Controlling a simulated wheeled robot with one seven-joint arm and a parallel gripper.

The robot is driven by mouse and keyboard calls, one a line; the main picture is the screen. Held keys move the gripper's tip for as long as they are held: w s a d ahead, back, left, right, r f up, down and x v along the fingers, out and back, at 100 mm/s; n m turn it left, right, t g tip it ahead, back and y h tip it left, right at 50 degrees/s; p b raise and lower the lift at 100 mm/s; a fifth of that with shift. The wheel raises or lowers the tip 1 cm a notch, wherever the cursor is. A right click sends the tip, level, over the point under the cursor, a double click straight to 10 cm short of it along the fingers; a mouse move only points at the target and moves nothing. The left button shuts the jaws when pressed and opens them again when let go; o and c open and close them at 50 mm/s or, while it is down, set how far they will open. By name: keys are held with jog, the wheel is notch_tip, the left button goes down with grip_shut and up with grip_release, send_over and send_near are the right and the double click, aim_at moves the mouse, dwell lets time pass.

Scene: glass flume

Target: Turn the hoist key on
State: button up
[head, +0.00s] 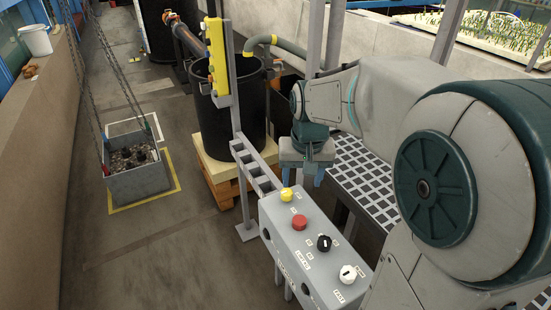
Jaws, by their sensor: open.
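A grey control box (300,262) stands on a post at the bottom centre. Along its sloped top are a yellow knob or button (286,194), a red button (299,222), a black rotary knob (323,243) and a white rotary knob (347,273). Small labels sit beside them, too small to read, so I cannot tell which control is the hoist key. My gripper (302,178) points down with blue fingertips spread apart. It is open and empty, and appears just behind the yellow control, apart from it.
A yellow pendant (218,60) with buttons hangs on a grey post. A black barrel (205,125) stands on a wooden pallet (217,188). A grey bin of gravel (140,182) hangs on chains at left. A grated surface (365,185) lies right of my gripper.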

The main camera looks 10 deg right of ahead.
jog(key=m+g+p, duration=0.1)
jog(key=p, duration=0.2)
send_over(287, 191)
notch_tip(287, 191, down, 4)
notch_tip(287, 191, down, 14)
jog(key=shift+r+p, duration=0.15)
jog(key=shift+p, duration=0.65)
jog(key=c, duration=1)
